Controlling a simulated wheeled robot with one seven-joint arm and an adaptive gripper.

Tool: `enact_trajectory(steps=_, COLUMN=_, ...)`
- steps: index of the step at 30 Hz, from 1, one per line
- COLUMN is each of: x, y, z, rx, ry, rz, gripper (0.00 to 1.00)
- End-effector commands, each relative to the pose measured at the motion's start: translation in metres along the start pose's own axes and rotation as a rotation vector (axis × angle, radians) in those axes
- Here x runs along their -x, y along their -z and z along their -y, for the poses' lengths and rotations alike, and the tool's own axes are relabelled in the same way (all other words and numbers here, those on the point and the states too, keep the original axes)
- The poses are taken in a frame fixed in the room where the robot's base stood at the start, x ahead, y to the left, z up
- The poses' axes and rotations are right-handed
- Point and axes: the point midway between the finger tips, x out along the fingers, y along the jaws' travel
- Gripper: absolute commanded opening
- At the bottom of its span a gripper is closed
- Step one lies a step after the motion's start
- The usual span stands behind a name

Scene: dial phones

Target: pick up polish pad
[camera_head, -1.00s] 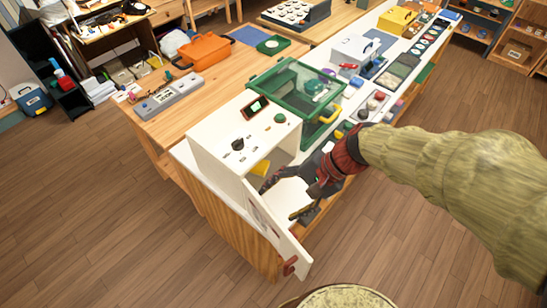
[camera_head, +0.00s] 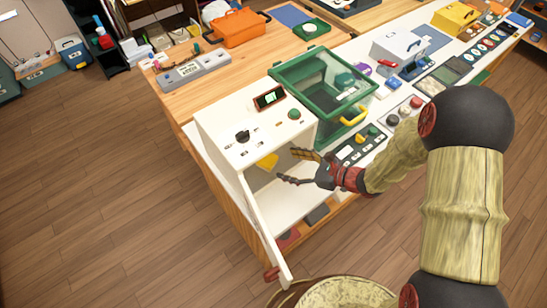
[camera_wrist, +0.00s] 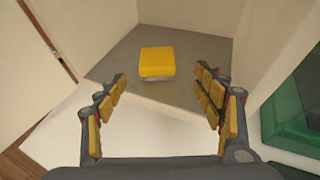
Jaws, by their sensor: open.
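The polish pad appears to be the yellow block (camera_wrist: 157,62) lying on the grey floor inside a white open-fronted cabinet. It also shows in the head view as a yellow patch (camera_head: 267,161), partly hidden by the cabinet wall. My gripper (camera_head: 290,166) is open and empty at the cabinet's open side. In the wrist view my gripper (camera_wrist: 160,105) has its two yellow-padded fingers spread wide. The yellow block lies beyond the fingertips, roughly centred between them and apart from both.
The white cabinet (camera_head: 222,140) has a dial and a small screen on top. Its door (camera_head: 262,228) stands open on the left. A green-framed clear case (camera_head: 290,75) stands close on the right; its green edge shows in the wrist view (camera_wrist: 290,110). Wooden floor lies in front.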

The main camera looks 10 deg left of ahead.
Motion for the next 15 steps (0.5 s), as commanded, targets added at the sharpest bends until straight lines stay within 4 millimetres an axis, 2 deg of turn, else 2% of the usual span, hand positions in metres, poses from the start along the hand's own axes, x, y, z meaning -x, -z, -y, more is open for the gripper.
enact_trajectory(steps=10, x=-0.035, y=0.0, z=-0.002, rx=-0.002, ry=0.0, rz=0.001, gripper=0.68)
enact_trajectory(steps=15, x=-0.061, y=-0.002, z=-0.005, rx=0.0, ry=0.0, rz=0.001, gripper=0.68)
